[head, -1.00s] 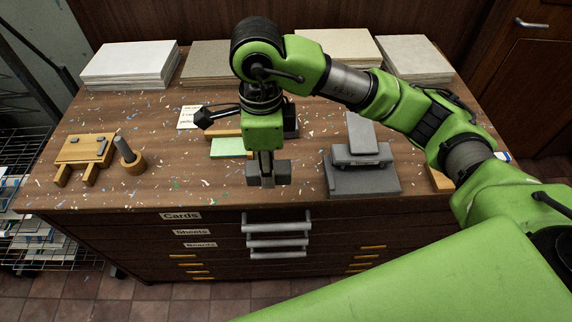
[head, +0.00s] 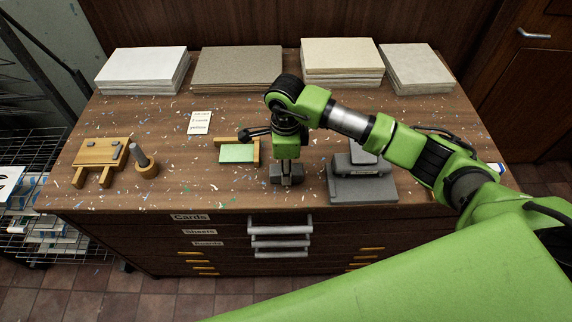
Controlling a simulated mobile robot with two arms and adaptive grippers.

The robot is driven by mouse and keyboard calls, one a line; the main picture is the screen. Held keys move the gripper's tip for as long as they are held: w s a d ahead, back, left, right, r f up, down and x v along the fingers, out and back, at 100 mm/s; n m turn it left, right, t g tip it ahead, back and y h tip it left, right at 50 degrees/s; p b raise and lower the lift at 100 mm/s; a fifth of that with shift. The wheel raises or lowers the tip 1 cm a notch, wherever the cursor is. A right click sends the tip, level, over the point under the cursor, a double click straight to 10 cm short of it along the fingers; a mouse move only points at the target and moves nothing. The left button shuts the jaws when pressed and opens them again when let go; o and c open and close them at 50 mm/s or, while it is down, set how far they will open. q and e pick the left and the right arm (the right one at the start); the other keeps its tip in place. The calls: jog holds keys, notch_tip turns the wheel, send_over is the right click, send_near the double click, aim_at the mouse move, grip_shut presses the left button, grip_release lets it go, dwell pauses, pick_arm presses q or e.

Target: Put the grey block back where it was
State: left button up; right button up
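My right gripper (head: 288,172) points straight down over the middle of the tabletop, left of the grey stepped device. It appears shut on the grey block (head: 276,175), whose sides show left and right of the fingers. The fingertips and the block's underside are hard to see, so I cannot tell if the block touches the table. My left gripper is not in view.
A green card (head: 237,153) lies against a wooden corner piece (head: 256,150) just left of the block. A grey stepped device (head: 362,188) stands to the right. A wooden stand (head: 100,152), a peg in a round base (head: 147,170), a note (head: 200,123) and board stacks (head: 238,68) surround it.

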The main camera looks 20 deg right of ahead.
jog(key=shift+f, duration=0.1)
jog(key=shift+f+b, duration=0.15)
jog(key=shift+b, duration=0.15)
jog(key=o, duration=1.1)
jog(key=shift+r+p, duration=0.3)
jog(key=shift+w+r+b, duration=0.1)
jog(key=shift+r+b, duration=0.2)
notch_tip(320, 180, up, 11)
jog(key=b, duration=0.3)
jog(key=shift+r+b, duration=0.15)
jog(key=shift+b, duration=0.15)
